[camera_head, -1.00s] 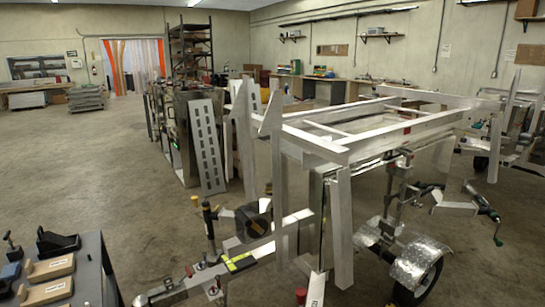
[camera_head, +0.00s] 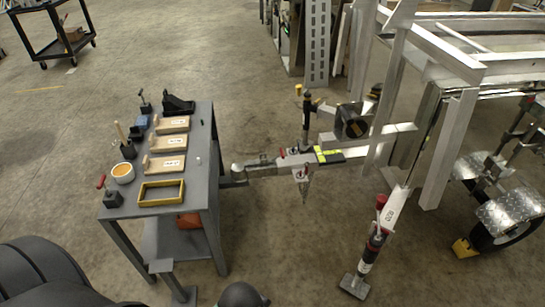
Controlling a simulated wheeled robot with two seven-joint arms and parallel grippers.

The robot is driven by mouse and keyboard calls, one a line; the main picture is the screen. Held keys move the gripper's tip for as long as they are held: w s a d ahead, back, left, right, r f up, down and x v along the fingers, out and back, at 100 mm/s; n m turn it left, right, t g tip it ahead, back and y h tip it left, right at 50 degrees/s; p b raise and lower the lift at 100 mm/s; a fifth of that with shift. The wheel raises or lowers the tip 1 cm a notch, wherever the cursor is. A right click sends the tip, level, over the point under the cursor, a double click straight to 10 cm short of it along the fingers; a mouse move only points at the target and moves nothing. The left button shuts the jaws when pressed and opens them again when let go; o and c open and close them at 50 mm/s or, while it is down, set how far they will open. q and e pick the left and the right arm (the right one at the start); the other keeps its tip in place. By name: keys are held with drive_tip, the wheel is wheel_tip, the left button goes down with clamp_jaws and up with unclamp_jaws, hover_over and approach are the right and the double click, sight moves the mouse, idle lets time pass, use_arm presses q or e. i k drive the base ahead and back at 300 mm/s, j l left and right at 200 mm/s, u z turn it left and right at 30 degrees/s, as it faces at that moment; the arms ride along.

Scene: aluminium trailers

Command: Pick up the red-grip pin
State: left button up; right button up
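A small red-topped piece (camera_head: 101,182) stands at the near left corner of the grey table, beside or in a black block (camera_head: 113,199). It looks like the red-grip pin, but it is too small to make out its shaft. Another small black upright piece (camera_head: 144,97) stands at the table's far end. Dark rounded parts of my own body show at the bottom edge, but neither gripper is in view.
The grey table (camera_head: 208,165) bears three labelled wooden blocks (camera_head: 164,165), an orange-filled cup (camera_head: 123,172) and a yellow-rimmed tray (camera_head: 147,201). The trailer tongue (camera_head: 262,167) reaches close to its right side. A jack leg (camera_head: 372,250) stands right. Floor left of the table is clear.

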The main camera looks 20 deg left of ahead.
sight(101, 183)
drive_tip(key=k+l+u, duration=0.1)
drive_tip(key=u, duration=1.95)
